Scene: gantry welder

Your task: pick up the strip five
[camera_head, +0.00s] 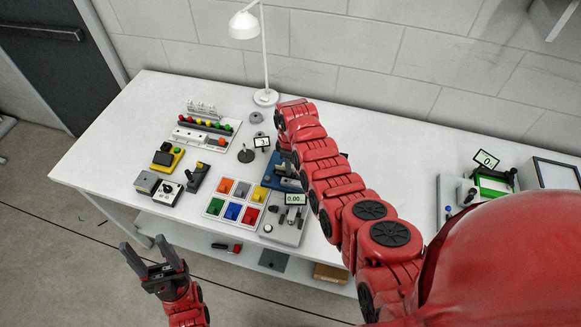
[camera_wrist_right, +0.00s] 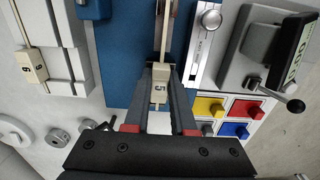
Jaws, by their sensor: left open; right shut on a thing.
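Strip five is a thin strip with a cream tag marked "5" (camera_wrist_right: 159,88). In the right wrist view it runs up from between my right gripper's fingers, over a blue plate (camera_wrist_right: 121,65). My right gripper (camera_wrist_right: 160,74) is shut on it at the tag. I cannot tell whether the strip touches what lies below. In the head view the right gripper is hidden behind my own red arm. My left gripper (camera_head: 155,257) is open and empty, out in front of the table (camera_head: 115,150) at the lower left.
A strip tagged "6" (camera_wrist_right: 33,72) lies by a grey slotted block in the right wrist view. The table's left end is clear.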

